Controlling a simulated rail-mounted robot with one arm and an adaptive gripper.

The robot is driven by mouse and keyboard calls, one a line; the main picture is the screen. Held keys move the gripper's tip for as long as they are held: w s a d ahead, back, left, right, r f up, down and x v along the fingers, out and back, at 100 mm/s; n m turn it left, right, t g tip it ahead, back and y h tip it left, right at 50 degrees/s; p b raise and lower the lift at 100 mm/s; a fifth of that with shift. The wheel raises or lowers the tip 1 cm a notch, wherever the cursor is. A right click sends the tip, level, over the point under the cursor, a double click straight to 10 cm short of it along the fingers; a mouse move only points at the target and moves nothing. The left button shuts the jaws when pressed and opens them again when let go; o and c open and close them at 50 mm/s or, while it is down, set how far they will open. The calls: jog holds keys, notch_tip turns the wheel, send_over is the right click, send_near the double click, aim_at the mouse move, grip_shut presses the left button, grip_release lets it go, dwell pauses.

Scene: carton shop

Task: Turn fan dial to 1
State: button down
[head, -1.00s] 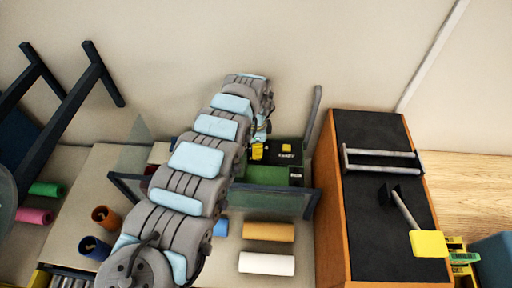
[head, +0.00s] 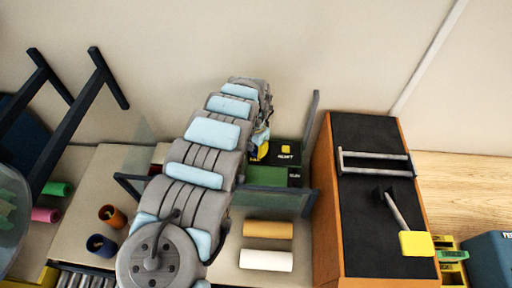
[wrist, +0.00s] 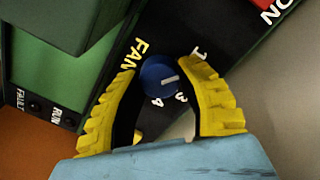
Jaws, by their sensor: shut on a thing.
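In the wrist view a round blue dial (wrist: 159,76) with a white mark sits on a black panel. FAN is printed to its left, and 1, 3 and 4 show around it. The white mark points right, between 1 and 3; the 2 is not visible. My gripper (wrist: 163,70) has its yellow ribbed fingers on either side of the dial and is shut on it. In the head view my gripper (head: 261,146) is at the black and green machine (head: 268,176), partly hidden by my arm. The dial cannot be seen there.
A low dark-framed clear guard (head: 272,202) stands in front of the machine. To its right is an orange-sided cabinet (head: 328,200) with a black top and a bar handle. A tan roll (head: 267,229) and a white roll (head: 266,260) lie in front.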

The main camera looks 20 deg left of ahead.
aim_at(255, 148)
jog(key=shift+n, duration=0.3)
dwell(0.4)
jog(key=c, duration=0.6)
grip_release()
jog(key=shift+r, duration=0.1)
notch_tip(255, 148, up, 9)
jog(key=shift+w+a+f, duration=0.1)
jog(key=shift+a+f, duration=0.05)
jog(key=shift+w+a+r, duration=0.1)
jog(key=shift+r, duration=1.4)
